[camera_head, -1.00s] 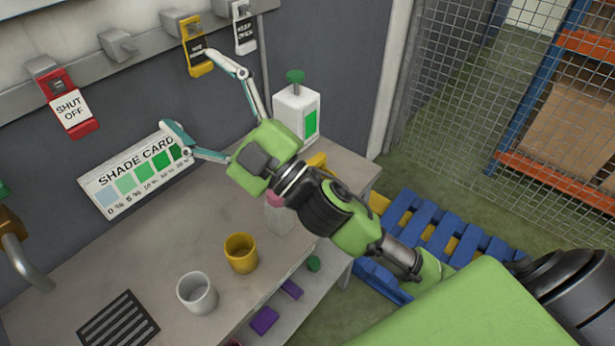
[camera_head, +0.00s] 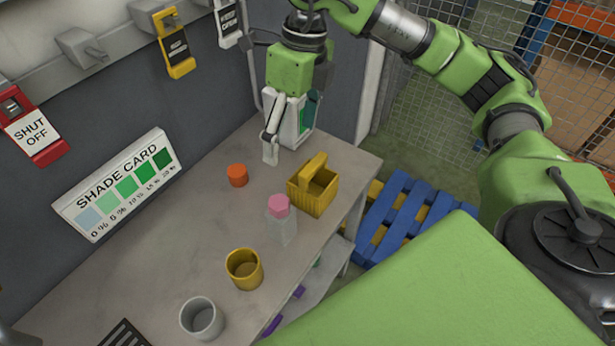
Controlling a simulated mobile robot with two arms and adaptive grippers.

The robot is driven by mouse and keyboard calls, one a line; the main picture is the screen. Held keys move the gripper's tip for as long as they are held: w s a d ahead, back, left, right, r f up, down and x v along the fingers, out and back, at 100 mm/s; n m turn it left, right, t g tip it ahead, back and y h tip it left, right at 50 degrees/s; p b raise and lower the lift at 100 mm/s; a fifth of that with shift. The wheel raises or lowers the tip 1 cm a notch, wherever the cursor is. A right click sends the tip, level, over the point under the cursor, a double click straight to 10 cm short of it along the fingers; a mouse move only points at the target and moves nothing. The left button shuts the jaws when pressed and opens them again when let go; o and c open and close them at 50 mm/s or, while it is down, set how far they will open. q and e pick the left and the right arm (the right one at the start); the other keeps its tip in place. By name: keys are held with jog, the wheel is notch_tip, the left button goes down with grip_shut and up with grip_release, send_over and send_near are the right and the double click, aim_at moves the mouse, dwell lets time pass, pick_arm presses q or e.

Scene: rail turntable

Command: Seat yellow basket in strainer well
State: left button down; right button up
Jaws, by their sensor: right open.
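A yellow basket (camera_head: 313,195) with an upright handle stands on the grey bench near its right edge. My right gripper (camera_head: 290,132) points down above the back of the bench, behind and a little left of the basket. It is open and empty, apart from the basket, and one finger is partly hidden. I cannot make out a strainer well for certain; a black slotted grate (camera_head: 124,334) is cut off at the bottom edge of the picture. My left gripper is out of view.
On the bench (camera_head: 160,255) stand a yellow cup (camera_head: 244,268), a grey cup (camera_head: 201,318), a pink-capped clear bottle (camera_head: 282,222) and an orange lid (camera_head: 237,175). A white dispenser (camera_head: 296,125) is close behind my right gripper. The shade card (camera_head: 118,185) leans at the wall.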

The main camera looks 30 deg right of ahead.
jog(key=r+h, duration=0.1)
jog(key=h, duration=0.1)
send_over(314, 163)
jog(key=m, duration=0.1)
notch_tip(314, 163, down, 8)
jog(key=shift+a+b, duration=0.15)
jog(key=shift+b, duration=0.45)
jog(key=shift+f+p, duration=1)
jog(key=shift+f, duration=1.65)
jog(key=c, duration=1.9)
jog(key=shift+r, duration=0.1)
